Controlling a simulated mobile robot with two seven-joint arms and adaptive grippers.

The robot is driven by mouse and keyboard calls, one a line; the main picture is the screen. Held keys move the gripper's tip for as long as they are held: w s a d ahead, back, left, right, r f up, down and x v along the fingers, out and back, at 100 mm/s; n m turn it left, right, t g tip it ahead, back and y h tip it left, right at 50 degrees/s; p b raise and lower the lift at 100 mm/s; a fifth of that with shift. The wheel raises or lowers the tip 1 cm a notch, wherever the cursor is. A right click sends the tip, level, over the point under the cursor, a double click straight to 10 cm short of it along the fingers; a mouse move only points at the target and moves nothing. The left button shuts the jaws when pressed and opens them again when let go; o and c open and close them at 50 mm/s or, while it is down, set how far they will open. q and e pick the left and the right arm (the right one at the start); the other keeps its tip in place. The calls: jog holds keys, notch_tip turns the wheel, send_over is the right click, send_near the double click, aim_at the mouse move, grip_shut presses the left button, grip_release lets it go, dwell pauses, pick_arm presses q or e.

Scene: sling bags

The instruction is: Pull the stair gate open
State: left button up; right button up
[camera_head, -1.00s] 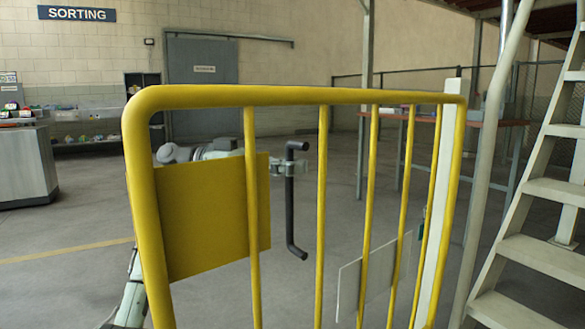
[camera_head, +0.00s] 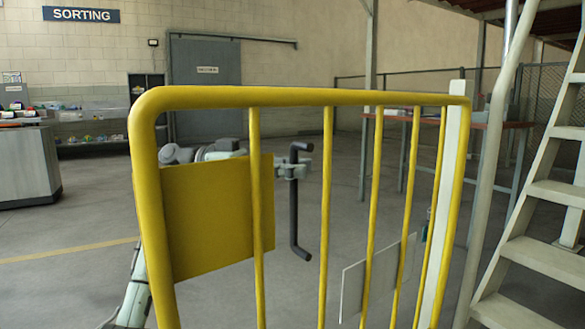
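The yellow stair gate (camera_head: 328,200) stands large in front of me, its tube frame and upright bars crossing the view. A yellow plate (camera_head: 215,215) is fixed at its left part. A dark bar handle (camera_head: 294,205) shows between two bars, right of the plate. My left gripper (camera_head: 297,169) is at the upper part of the handle, its fingers closed around it. My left arm runs behind the plate, which hides part of it. My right gripper is not in view.
A pale post (camera_head: 447,200) stands at the gate's right side. Beyond it are a grey pole and the white stairs (camera_head: 550,258). A pale panel (camera_head: 378,276) shows low behind the bars. A grey counter (camera_head: 25,165) stands far left. The floor between is open.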

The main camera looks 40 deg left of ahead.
pick_arm(q)
jog(key=v, duration=1.2)
